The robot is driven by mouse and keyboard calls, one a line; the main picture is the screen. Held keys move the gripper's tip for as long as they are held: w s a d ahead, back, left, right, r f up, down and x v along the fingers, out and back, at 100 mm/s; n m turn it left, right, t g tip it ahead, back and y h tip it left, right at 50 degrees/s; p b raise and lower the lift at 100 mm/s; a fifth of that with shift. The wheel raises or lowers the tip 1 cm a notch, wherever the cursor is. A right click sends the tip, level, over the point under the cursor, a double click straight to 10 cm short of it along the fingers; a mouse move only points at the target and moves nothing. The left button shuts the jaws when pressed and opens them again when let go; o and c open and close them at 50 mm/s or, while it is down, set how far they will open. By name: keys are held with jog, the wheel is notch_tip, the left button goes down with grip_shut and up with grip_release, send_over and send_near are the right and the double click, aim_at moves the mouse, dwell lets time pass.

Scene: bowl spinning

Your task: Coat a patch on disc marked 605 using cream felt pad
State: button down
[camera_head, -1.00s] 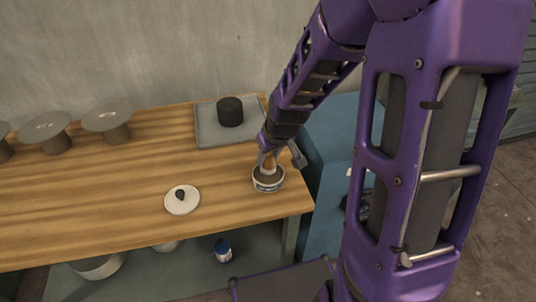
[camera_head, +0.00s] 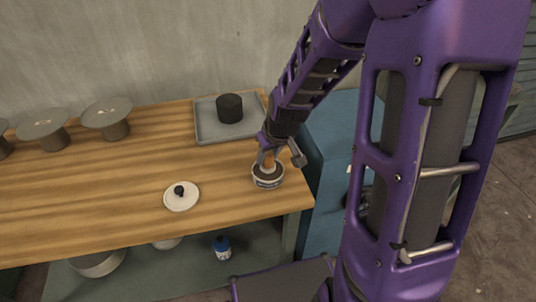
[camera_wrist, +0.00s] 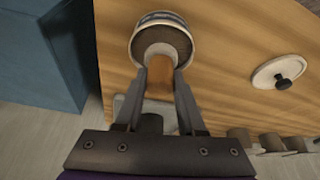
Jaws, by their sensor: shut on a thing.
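My gripper (camera_wrist: 160,75) is shut on the tan handle (camera_wrist: 160,80) of a tool with a pale, cream-looking pad (camera_wrist: 160,49) at its end. In the wrist view the pad overlaps the dark contents of a round white-rimmed tub (camera_wrist: 136,38). I cannot tell whether it touches them. In the head view my gripper (camera_head: 268,160) is right above this tub (camera_head: 268,182), near the bench's right end. Grey discs on pedestals stand at the left back, including a left disc (camera_head: 42,124) and a right disc (camera_head: 107,112). Their pale marks are too small to read.
A white lid with a black knob (camera_head: 181,202) lies left of the tub on the wooden bench (camera_head: 110,190). A grey tray (camera_head: 206,130) holds a black cylinder (camera_head: 229,108) behind. A blue cabinet (camera_head: 325,190) stands at the right. The bench's middle is clear.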

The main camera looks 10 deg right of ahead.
aim_at(268, 153)
jog(key=shift+f+b, duration=0.35)
jog(key=shift+f, duration=0.15)
dwell(1.2)
jog(key=shift+r, duration=0.1)
jog(key=shift+r+p, duration=2.95)
jog(key=shift+r, duration=0.55)
jog(key=shift+f, duration=0.1)
